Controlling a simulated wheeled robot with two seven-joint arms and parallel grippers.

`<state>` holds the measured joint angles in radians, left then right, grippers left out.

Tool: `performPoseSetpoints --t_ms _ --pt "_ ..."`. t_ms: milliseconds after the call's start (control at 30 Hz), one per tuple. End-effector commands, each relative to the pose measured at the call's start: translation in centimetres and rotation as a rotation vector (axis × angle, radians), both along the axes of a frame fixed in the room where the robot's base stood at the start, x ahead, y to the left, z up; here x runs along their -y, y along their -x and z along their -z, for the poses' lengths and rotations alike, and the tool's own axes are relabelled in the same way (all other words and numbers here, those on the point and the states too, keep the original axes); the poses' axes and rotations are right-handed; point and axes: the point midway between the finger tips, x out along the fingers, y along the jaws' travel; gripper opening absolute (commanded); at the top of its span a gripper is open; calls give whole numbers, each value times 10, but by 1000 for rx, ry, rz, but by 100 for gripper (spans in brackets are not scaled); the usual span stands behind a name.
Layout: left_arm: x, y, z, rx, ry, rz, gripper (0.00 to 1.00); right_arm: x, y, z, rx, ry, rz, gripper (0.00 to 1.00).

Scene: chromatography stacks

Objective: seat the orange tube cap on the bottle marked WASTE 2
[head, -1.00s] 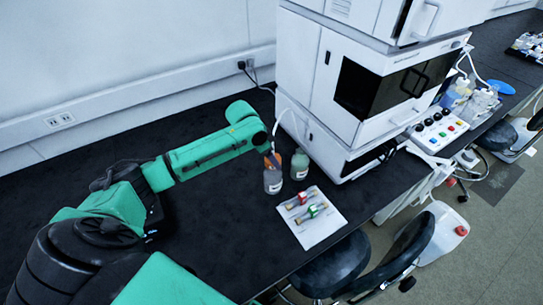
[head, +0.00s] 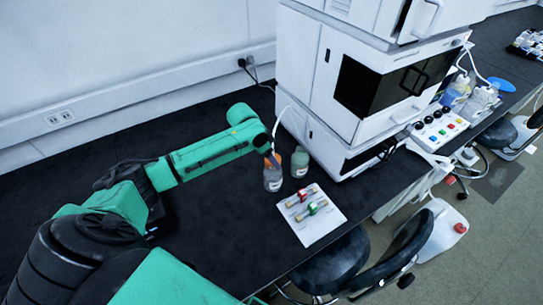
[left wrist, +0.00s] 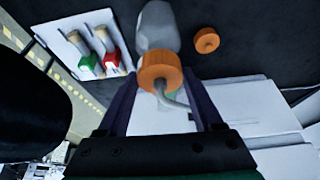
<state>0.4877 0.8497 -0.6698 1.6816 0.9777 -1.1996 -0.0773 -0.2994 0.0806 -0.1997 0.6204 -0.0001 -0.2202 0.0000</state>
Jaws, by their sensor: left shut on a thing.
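The orange tube cap (left wrist: 160,71), with a pale tube coming out of it, is between the fingers of my left gripper (left wrist: 163,88), which is shut on it. In the left wrist view a grey bottle (left wrist: 158,27) lies just beyond the cap, in line with it. I cannot tell whether the cap touches its neck. In the head view my left gripper (head: 270,150) is over the grey bottle (head: 272,180), which stands upright on the bench. A greenish bottle (head: 299,163) stands beside it, to the right. No label is readable. My right gripper is out of view.
A second orange round piece (left wrist: 207,40) with a dark centre shows beside the bottle. A white mat (head: 323,229) holds red and green fittings (head: 307,201) in front. The white instrument stack (head: 335,105) stands close behind the bottles. The black bench (head: 215,225) is clear on the left.

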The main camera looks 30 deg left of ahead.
Motion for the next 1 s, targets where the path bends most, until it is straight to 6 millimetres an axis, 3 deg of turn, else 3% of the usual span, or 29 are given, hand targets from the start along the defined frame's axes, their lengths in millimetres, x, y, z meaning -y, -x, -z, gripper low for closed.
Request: performPoseSetpoints --t_ms 900,933,1000 --pt "0 0 16 -1 1 0 10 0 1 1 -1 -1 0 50" --pt "0 0 16 0 1 0 79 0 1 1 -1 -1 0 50" --pt "0 0 16 1 1 0 100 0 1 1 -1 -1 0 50"
